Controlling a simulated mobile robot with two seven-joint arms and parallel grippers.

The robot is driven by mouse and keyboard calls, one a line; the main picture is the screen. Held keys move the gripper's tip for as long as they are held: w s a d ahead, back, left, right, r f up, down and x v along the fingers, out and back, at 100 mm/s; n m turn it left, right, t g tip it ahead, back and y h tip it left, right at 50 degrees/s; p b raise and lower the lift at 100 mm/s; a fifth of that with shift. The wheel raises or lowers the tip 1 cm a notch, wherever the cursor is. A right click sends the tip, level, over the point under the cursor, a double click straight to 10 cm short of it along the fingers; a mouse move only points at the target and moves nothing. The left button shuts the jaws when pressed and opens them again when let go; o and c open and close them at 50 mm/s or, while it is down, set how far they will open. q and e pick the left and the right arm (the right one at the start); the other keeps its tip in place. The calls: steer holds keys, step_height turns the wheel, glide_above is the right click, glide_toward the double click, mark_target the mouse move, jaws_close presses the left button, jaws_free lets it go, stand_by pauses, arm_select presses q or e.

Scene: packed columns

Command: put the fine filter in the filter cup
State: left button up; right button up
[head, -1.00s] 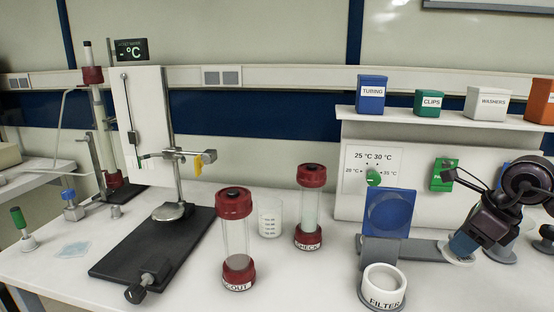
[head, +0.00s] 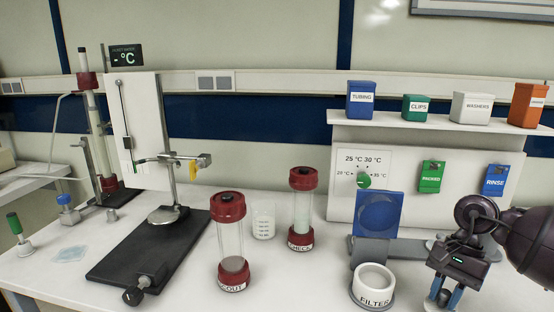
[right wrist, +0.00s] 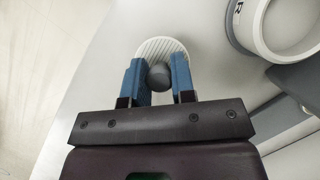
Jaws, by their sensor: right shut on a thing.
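The filter cup (head: 373,283) is a white ring-shaped cup labelled FILTER, standing on the bench front in the head view. Its rim shows at the upper right of the right wrist view (right wrist: 236,30). My right gripper (head: 442,296) is to the right of the cup, pointing down. In the right wrist view its blue fingers (right wrist: 159,72) are shut on the grey knob of a pale ribbed disc, the fine filter (right wrist: 158,46). The filter is apart from the cup; the head view hides most of it. My left gripper is out of view.
A blue round-faced panel (head: 378,212) stands behind the cup. Two red-capped columns, SCOUT (head: 231,243) and CHECK (head: 302,210), stand to the left, with a beaker (head: 263,222) between them. The bench between SCOUT and the cup is clear.

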steer(key=s+a+n+h, duration=0.1)
steer(key=a+n, duration=0.1)
steer(key=s+a+n+g+p, duration=0.1)
steer(key=s+a+n, duration=0.1)
steer(key=n, duration=0.1)
steer(key=s+a+f+n+h+p, duration=0.1)
steer(key=a+n, duration=0.1)
steer(key=n, duration=0.1)
steer(key=shift+s+a+h, duration=0.3)
steer(key=shift+a, duration=0.1)
arm_select(q)
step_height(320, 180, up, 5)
steer(key=p, duration=0.3)
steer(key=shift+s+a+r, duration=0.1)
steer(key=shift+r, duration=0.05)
arm_select(e)
steer(key=s+a+r+n+h, duration=0.1)
steer(key=s+a+r+n, duration=0.1)
steer(key=a, duration=0.5)
steer(key=shift+r+n+g, duration=0.25)
steer(key=shift+n+g, duration=0.05)
steer(key=shift+g, duration=0.1)
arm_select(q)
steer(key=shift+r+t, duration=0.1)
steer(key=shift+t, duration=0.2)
arm_select(e)
steer(key=shift+a, duration=0.1)
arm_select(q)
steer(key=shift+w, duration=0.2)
